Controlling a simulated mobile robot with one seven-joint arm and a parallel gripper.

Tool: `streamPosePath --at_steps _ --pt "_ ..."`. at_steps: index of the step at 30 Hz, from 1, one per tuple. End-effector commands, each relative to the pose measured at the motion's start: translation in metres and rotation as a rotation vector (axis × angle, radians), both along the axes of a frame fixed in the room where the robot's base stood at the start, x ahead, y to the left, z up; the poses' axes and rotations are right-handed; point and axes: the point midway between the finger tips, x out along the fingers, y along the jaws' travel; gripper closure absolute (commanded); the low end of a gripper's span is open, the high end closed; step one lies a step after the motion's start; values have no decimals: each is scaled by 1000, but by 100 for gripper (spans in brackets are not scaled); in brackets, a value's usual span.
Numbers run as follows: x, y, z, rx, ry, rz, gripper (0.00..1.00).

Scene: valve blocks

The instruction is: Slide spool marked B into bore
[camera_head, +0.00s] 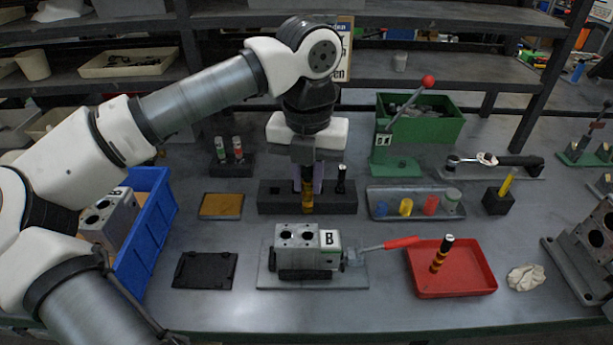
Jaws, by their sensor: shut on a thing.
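My gripper (308,180) points down over the black rack (272,200) and is shut on a dark spool with gold bands (307,200). The spool is upright and its lower part overlaps the rack's front face; I cannot tell whether it is clear of the rack. No mark is readable on it. A second dark spool with a pale top (341,180) stands at the rack's right. The grey valve block (290,255) with a white B label (328,239) sits in front, with two dark bores open on top. Another banded spool (440,254) leans in the red tray (478,283).
A red-handled lever (400,243) sticks out right of the block. A grey tray of coloured caps (380,210) and a green press (395,165) stand right of the rack. A blue bin (155,225) and black mat (205,270) are left.

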Motion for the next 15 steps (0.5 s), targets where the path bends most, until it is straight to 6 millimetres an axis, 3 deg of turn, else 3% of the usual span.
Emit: streamPosePath --at_steps 15 --pt "0 0 -47 1 -1 1 100"
